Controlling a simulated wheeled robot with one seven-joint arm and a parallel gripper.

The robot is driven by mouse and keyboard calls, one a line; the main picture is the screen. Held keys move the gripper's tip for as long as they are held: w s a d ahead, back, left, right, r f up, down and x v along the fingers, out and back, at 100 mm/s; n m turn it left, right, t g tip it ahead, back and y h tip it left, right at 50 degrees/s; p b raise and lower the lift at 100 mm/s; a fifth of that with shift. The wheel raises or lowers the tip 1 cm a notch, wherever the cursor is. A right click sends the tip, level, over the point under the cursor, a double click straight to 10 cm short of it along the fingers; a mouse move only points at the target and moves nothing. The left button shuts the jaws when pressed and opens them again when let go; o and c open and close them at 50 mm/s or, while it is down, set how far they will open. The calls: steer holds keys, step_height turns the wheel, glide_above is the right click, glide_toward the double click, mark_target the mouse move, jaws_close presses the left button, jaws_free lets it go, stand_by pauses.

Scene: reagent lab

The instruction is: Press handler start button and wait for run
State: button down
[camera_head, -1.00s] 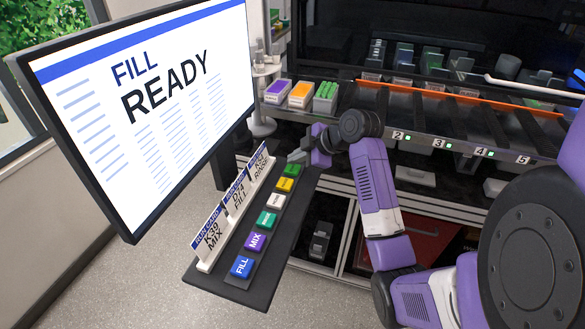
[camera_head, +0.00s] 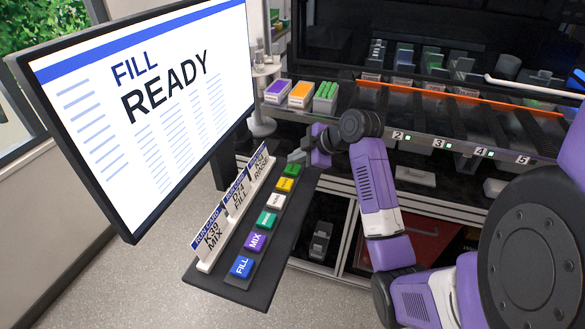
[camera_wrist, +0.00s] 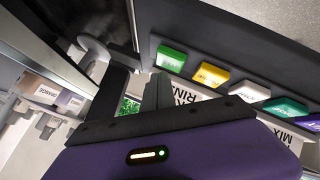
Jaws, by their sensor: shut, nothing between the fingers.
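The button panel (camera_head: 262,287) is a dark slanted strip below the monitor. It carries a blue FILL button (camera_head: 242,266), a purple MIX button (camera_head: 256,240), a teal-green button (camera_head: 267,219), a white button (camera_head: 277,200), a yellow button (camera_head: 285,184) and a green button (camera_head: 292,169) at the far end. Labels on the last ones are too small to read. My gripper (camera_head: 297,156) is shut and empty at the panel's far end, close to the green button, which shows uncovered in the wrist view (camera_wrist: 170,58). Contact is not visible. The monitor (camera_head: 150,110) reads "FILL READY".
Run cards (camera_head: 212,240) stand along the panel's monitor side, close to the buttons. Behind is the handler deck (camera_head: 430,125) with numbered lanes and an orange bar (camera_head: 460,97). Coloured tip boxes (camera_head: 301,94) sit at its left. Open floor (camera_head: 150,275) lies in front of the panel.

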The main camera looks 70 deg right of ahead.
steer(key=shift+f, duration=0.1)
steer(key=shift+f+b, duration=0.3)
